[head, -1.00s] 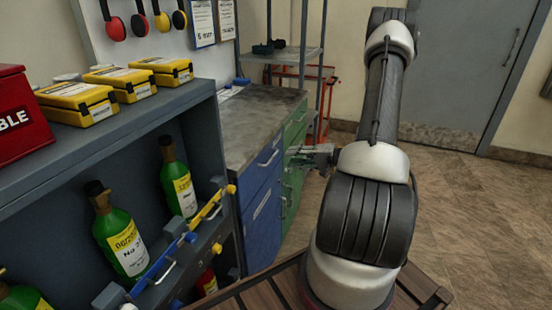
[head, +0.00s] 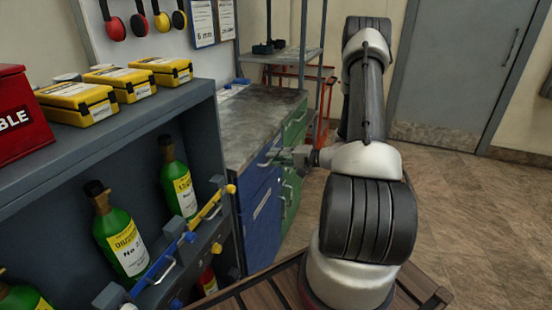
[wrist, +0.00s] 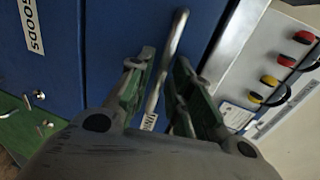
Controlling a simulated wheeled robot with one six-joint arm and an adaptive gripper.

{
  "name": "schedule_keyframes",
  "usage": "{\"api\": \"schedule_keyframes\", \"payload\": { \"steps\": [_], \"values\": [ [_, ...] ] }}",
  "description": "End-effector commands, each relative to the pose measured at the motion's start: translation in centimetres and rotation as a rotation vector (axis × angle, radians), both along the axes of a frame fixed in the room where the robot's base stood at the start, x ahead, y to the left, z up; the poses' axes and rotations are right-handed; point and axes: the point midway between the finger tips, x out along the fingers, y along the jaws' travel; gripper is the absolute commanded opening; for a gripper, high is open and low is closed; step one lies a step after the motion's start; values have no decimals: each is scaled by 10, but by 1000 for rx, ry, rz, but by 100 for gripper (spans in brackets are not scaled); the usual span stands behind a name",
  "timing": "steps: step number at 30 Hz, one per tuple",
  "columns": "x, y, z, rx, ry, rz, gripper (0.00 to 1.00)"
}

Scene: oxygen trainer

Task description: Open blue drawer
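The blue drawer (head: 250,188) is the upper blue front of the workbench, and it looks shut. Its metal bar handle (head: 266,160) shows near the top, beside my gripper (head: 286,154). In the wrist view the blue front (wrist: 122,28) fills the upper middle. The handle (wrist: 168,52) runs between the two fingers of my gripper (wrist: 164,72), one finger on each side. The fingers are open, with a gap visible on both sides of the bar. Contact cannot be made out. The lower end of the handle is near a partly hidden label.
A lower blue front (head: 264,232) and green drawers (head: 292,165) adjoin it. A grey shelf rack (head: 150,118) with green bottles (head: 122,240) stands at left. The worktop (head: 262,118) above is mostly bare. The floor (head: 460,220) at right is clear.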

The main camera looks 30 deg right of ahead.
Motion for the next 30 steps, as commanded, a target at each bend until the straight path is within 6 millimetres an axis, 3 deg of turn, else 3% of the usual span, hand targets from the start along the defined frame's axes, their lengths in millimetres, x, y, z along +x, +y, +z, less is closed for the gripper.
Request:
{"api": "schedule_keyframes", "payload": {
  "steps": [2,11,17,23,30],
  "values": [
    [0,0,0,0,0,0,0],
    [-1,-1,0,-1,1,0,0],
    [-12,-10,0,-1,2,-1,0],
    [-41,-33,0,-1,2,-4,0],
    [-93,-74,-1,-1,1,-6,0]
  ]
}}
